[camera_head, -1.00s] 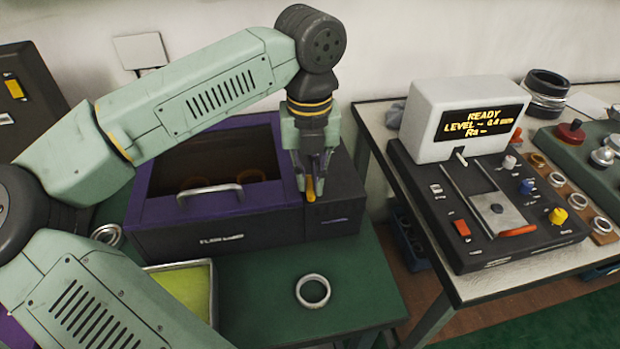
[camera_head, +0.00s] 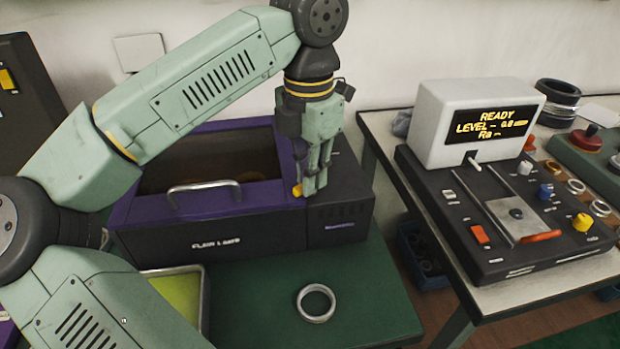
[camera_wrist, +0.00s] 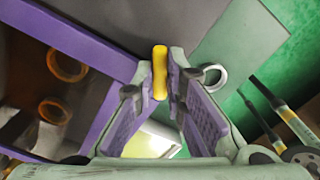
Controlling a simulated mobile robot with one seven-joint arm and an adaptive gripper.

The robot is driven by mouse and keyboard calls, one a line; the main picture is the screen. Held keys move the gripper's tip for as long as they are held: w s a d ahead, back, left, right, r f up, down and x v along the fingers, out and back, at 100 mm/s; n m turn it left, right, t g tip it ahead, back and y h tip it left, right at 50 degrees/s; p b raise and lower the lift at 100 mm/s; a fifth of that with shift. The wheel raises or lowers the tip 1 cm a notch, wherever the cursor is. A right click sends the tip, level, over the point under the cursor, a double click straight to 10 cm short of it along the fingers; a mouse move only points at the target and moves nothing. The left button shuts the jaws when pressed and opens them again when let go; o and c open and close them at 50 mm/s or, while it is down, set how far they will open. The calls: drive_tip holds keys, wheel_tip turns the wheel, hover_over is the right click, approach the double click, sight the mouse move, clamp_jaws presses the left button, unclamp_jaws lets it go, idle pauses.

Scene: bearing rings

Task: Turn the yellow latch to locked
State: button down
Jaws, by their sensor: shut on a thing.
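The yellow latch (camera_head: 297,190) is a small rounded bar at the right edge of the purple-framed lid (camera_head: 255,197) of the dark box. My gripper (camera_head: 311,185) points down over this edge, and its fingers partly hide the latch. In the wrist view the latch (camera_wrist: 159,72) lies between my two fingertips (camera_wrist: 161,85), at the boundary of the purple frame and the grey housing. My gripper is shut on the latch. The lid is down, with a metal handle (camera_head: 205,190) at its front.
A metal ring (camera_head: 316,303) lies on the green table (camera_head: 255,300) in front of the box. A yellow-green tray (camera_head: 180,290) is at front left. Rings (camera_wrist: 66,65) show inside the box. A gauge with a display (camera_head: 478,125) stands on the right table.

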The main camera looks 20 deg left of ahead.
drive_tip(key=m, duration=0.3)
drive_tip(key=m+b, duration=0.1)
drive_tip(key=m, duration=0.2)
drive_tip(key=shift+w+a, duration=0.15)
drive_tip(key=shift+m, duration=0.3)
drive_tip(key=c, duration=1.6)
unclamp_jaws()
drive_tip(key=shift+c, duration=0.2)
drive_tip(key=shift+r, duration=0.15)
wheel_tip(320, 180, up, 7)
drive_tip(key=shift+r, duration=0.15)
